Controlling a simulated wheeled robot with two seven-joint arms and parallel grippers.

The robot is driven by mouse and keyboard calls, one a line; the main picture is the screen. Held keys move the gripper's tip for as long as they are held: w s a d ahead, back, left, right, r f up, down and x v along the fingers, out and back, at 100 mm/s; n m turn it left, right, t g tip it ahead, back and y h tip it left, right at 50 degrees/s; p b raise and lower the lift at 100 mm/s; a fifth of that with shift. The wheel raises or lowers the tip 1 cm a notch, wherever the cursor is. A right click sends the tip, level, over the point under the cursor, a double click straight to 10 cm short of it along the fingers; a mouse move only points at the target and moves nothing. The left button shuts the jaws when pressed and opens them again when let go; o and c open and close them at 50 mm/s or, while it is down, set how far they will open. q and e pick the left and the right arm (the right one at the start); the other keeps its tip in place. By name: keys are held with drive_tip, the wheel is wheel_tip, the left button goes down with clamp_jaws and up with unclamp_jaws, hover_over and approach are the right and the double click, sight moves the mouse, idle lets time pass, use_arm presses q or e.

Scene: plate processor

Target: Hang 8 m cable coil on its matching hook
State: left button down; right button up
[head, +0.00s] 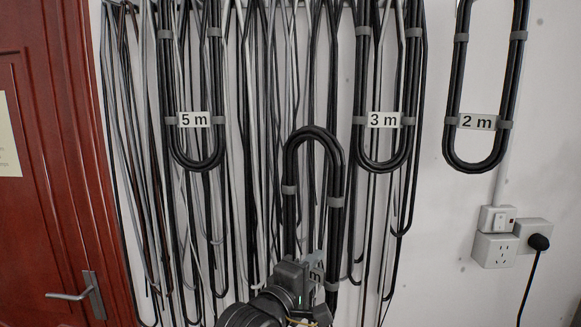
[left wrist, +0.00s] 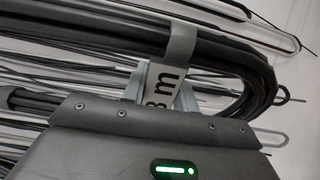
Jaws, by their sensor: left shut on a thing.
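My left gripper (head: 310,283) is shut on the black 8 m cable coil (head: 291,205) at its lower part. The coil stands upright, its rounded top in front of the hanging cables. Grey ties band its sides. In the left wrist view the coil (left wrist: 225,55) runs across the picture, with a grey tie and a partly covered white label (left wrist: 162,85) reading what looks like "8 m". Coils labelled 5 m (head: 193,120), 3 m (head: 384,120) and 2 m (head: 477,122) hang on the wall. Their hooks are above the head view. My right gripper is not in view.
Many loose black and grey cables (head: 150,200) hang along the wall behind and around the held coil. A red-brown door (head: 45,180) with a handle stands at the left. Wall sockets (head: 495,250) with a plugged black cord are at the lower right.

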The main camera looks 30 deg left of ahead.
use_arm(q)
drive_tip(key=s+a+r+y+p, duration=0.1)
drive_tip(key=r+p, duration=0.4)
drive_tip(key=r, duration=1.1)
drive_tip(key=s+a+r+n+y+p, duration=0.1)
drive_tip(key=r+p, duration=0.4)
drive_tip(key=r, duration=1.1)
drive_tip(key=shift+s+a+p, duration=0.4)
drive_tip(key=shift+s+a, duration=0.3)
drive_tip(key=shift+s, duration=0.2)
drive_tip(key=shift+w, duration=0.2)
drive_tip(key=shift+w+a+f, duration=0.15)
drive_tip(key=shift+w+a, duration=0.5)
drive_tip(key=shift+w, duration=0.65)
drive_tip(key=shift+w+a+f, duration=0.1)
drive_tip(key=shift+w+a, duration=0.5)
drive_tip(key=shift+w, duration=0.65)
drive_tip(key=shift+w+a+f, duration=0.15)
drive_tip(key=shift+w+a, duration=0.5)
drive_tip(key=shift+w, duration=0.65)
drive_tip(key=shift+w+a+f+b, duration=0.15)
drive_tip(key=shift+w+f+b, duration=0.15)
drive_tip(key=shift+f, duration=0.2)
drive_tip(key=shift+w+a+f+b, duration=0.15)
drive_tip(key=shift+w+f, duration=0.15)
drive_tip(key=shift+f, duration=0.2)
drive_tip(key=c, duration=1)
unclamp_jaws()
